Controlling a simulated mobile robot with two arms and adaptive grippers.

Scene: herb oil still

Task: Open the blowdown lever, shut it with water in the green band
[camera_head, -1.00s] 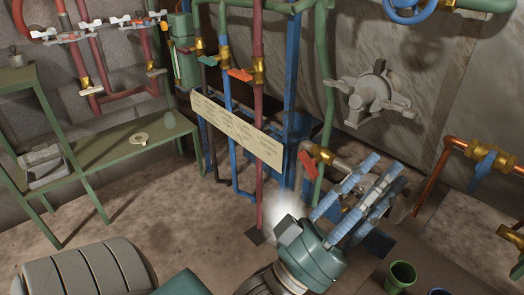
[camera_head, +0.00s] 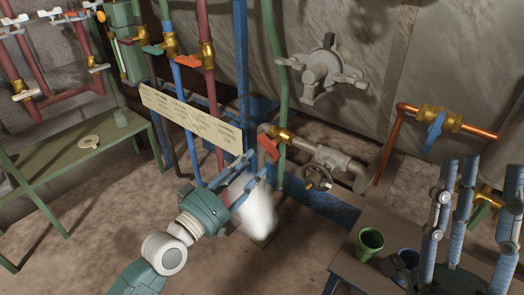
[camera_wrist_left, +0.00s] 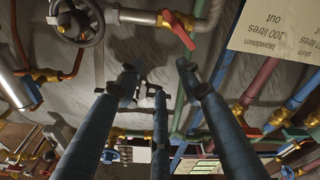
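The red lever (camera_head: 268,147) sits on a brass valve (camera_head: 283,135) at the pipe in the middle of the head view. It also shows at the top of the left wrist view (camera_wrist_left: 179,29). My left gripper (camera_head: 256,166) is open and empty, its blue fingertips just short of the lever; I cannot tell whether they touch it. A sign (camera_wrist_left: 275,38) reading "blowdown 100 litres out" hangs beside it. My right gripper (camera_head: 480,168) stands at the right with fingers up, spread and empty. I cannot make out a water gauge with a green band.
A white plume (camera_head: 256,212) rises near the floor behind my left gripper. A handwheel (camera_head: 318,177) sits right of the lever. A low table (camera_head: 352,268) holds a green cup (camera_head: 369,242) and a blue cup (camera_head: 407,259). A green bench (camera_head: 60,168) stands left.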

